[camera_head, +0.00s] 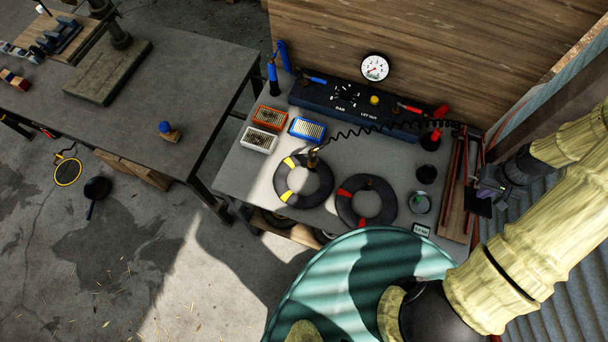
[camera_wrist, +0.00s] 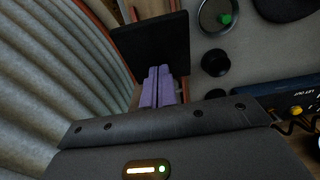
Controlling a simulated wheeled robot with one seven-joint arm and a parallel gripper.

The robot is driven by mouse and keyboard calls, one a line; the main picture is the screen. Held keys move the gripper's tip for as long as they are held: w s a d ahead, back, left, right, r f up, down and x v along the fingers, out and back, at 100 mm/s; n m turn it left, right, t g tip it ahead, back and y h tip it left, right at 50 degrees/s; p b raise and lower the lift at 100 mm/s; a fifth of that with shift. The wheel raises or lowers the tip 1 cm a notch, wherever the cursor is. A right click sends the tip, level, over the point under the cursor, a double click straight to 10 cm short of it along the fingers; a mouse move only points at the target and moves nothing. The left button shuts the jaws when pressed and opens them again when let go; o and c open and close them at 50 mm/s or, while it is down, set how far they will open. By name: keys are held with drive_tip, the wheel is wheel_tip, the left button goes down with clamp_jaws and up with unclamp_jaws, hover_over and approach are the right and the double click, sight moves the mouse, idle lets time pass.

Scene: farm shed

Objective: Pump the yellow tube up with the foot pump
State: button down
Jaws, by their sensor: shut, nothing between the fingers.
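A black ring-shaped tube with yellow bands (camera_head: 325,185) lies flat on the grey table in the head view. The end of a coiled black hose (camera_head: 345,136) sits at its upper rim. My gripper (camera_head: 481,197) is at the table's right end, beside a wooden board with red rods (camera_head: 455,205). In the wrist view its purple fingers (camera_wrist: 158,88) are shut and empty. A flat black plate (camera_wrist: 150,42) lies just beyond the fingertips and could be the pump's pedal; I cannot tell whether they touch. No other part is clearly a foot pump.
A blue panel (camera_head: 330,98) with knob and yellow button, and a round gauge (camera_head: 375,67), stand behind. Several small trays (camera_head: 258,140) fill the left. A corrugated wall (camera_wrist: 50,75) rises close to my gripper.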

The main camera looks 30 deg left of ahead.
drive_tip(key=shift+s+f+b, duration=0.6)
drive_tip(key=shift+f+b, duration=1.55)
drive_tip(key=shift+f, duration=0.65)
wheel_tip(320, 180, up, 13)
drive_tip(key=w+p, duration=0.2)
drive_tip(key=p, duration=0.8)
drive_tip(key=shift+w+a, duration=0.15)
drive_tip(key=shift+w, duration=0.05)
drive_tip(key=shift+r, duration=0.1)
wheel_tip(320, 180, up, 5)
drive_tip(key=p, duration=0.3)
drive_tip(key=shift+p, duration=0.35)
